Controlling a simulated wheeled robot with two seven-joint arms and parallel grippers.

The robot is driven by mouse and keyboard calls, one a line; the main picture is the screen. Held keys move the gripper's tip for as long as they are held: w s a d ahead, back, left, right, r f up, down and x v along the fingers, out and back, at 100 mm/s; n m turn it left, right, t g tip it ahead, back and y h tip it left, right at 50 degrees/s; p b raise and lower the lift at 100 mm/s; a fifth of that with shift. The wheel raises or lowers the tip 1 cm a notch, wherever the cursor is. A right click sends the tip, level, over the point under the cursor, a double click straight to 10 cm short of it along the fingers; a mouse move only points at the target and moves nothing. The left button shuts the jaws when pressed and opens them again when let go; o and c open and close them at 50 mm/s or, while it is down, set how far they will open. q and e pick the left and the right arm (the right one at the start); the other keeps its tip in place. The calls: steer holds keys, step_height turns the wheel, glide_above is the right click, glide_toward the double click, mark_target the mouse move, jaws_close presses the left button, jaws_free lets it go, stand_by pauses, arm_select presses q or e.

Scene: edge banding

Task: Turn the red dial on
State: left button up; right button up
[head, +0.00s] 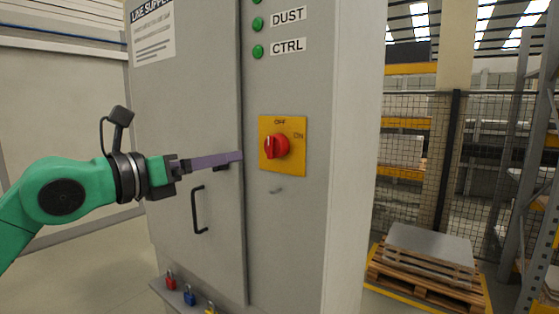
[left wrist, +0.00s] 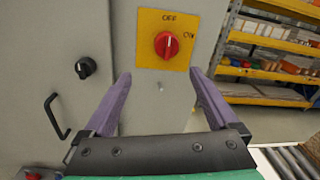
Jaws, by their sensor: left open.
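The red dial (head: 277,146) sits on a yellow plate (head: 297,165) marked OFF at the top and ON at the upper right, on a grey cabinet. In the left wrist view, the red dial (left wrist: 166,45) has its white mark pointing up toward OFF. My left gripper (head: 240,157) is just left of the yellow plate in the head view, apart from the dial. In the left wrist view, its two purple fingers (left wrist: 162,80) are spread with nothing between them, and the dial shows beyond and above them. My right gripper is in neither view.
The cabinet door has a black handle (head: 198,210) and, in the left wrist view, a black knob (left wrist: 84,67). A small peg (head: 276,190) juts out below the plate. A pallet (head: 425,276) stands to the right.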

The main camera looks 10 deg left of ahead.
mark_target(268, 147)
arm_select(q)
steer(key=p+x, duration=0.2)
steer(key=x, duration=0.2)
steer(key=p+x, duration=0.2)
steer(key=x, duration=0.2)
steer(key=r+p+x, duration=0.1)
steer(key=p+x, duration=0.2)
steer(key=shift+w+d, duration=0.2)
steer(key=shift+d, duration=0.35)
steer(key=shift+w+d, duration=0.2)
steer(key=shift+d, duration=0.2)
steer(key=shift+f, duration=0.1)
steer(key=c, duration=1.3)
steer(key=shift+c, duration=0.3)
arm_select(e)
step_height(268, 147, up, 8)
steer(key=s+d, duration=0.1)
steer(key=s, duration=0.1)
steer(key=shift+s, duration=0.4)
